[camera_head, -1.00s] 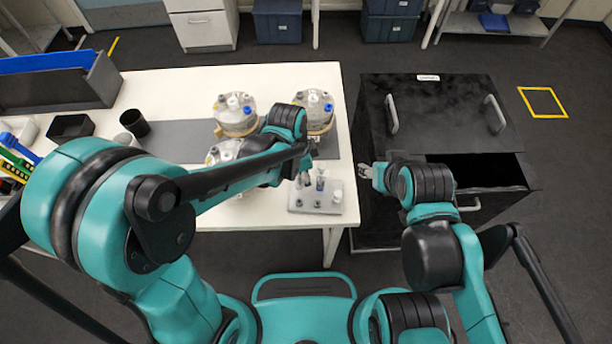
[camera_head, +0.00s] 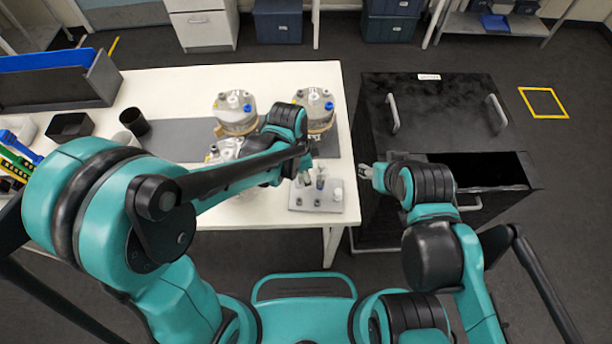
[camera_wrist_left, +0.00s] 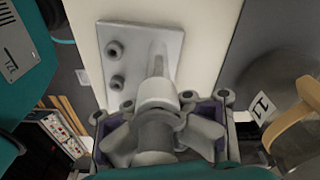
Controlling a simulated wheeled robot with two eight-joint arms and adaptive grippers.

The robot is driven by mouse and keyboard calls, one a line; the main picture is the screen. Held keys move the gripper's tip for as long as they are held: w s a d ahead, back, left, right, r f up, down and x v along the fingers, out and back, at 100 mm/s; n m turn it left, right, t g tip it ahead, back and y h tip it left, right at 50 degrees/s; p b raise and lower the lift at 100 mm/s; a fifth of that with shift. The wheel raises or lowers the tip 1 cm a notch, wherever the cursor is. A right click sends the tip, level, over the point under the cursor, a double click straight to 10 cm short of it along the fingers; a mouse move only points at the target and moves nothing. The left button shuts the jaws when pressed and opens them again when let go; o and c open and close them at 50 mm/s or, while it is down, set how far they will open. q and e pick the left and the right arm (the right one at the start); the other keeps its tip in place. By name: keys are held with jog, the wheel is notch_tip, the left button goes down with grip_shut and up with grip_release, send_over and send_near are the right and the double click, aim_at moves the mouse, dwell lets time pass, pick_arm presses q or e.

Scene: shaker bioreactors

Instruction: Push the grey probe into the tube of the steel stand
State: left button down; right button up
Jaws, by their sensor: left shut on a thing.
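The steel stand (camera_head: 327,206) is a light grey plate with short posts and holes near the table's right front edge. It also shows in the left wrist view as a tilted plate (camera_wrist_left: 140,38). My left gripper (camera_head: 304,180) is over the stand's left part. In the left wrist view my left gripper (camera_wrist_left: 163,132) is shut around the grey probe (camera_wrist_left: 157,95), a thick pale cylinder. The probe points toward the stand; whether its tip is inside the tube cannot be told. My right gripper (camera_head: 367,172) is empty, fingers apart, right of the table.
Bioreactor vessels with metal lids (camera_head: 235,105) stand behind and left of my left gripper. A black cabinet (camera_head: 430,110) with handles and an open drawer stands right of the table. Black cups and trays (camera_head: 70,126) lie at left. The table front is clear around the stand.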

pick_arm(q)
jog(key=shift+s+a+f, duration=0.15)
jog(key=shift+f, duration=0.45)
jog(key=shift+c, duration=1.9)
grip_release()
jog(key=shift+r, duration=0.1)
jog(key=shift+r, duration=0.55)
jog(key=r, duration=0.3)
jog(key=a+r, duration=0.1)
jog(key=r, duration=0.7)
jog(key=shift+a, duration=0.4)
